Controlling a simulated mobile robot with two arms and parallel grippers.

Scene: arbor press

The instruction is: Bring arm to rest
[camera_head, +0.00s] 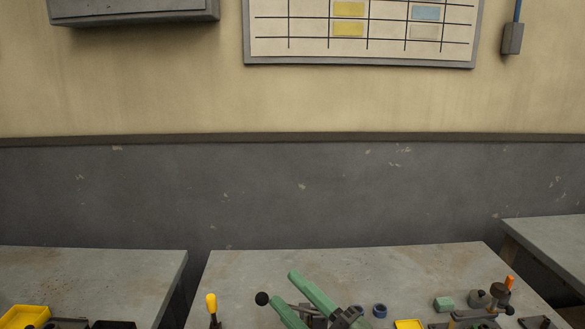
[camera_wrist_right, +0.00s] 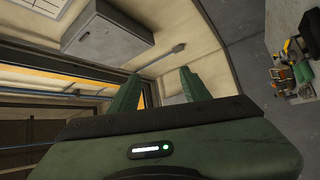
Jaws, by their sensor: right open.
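My right gripper (camera_head: 282,287) shows low in the middle of the head view, over the bench. Its two green fingers point up and to the left, apart, with nothing between them. In the right wrist view my right gripper (camera_wrist_right: 157,80) also has its green fingers spread and empty, with the wall beyond. A black ball knob (camera_head: 262,298) is beside the fingertips in the head view; what it belongs to is largely hidden. My left gripper is in neither view.
The middle bench (camera_head: 400,262) holds a yellow handle (camera_head: 211,303), blue rings (camera_head: 379,310), a yellow tray (camera_head: 408,324), a green block (camera_head: 443,303) and an orange-handled device (camera_head: 509,282). A grey wall cabinet (camera_wrist_right: 107,40) hangs beyond the fingers. The bench's back strip is clear.

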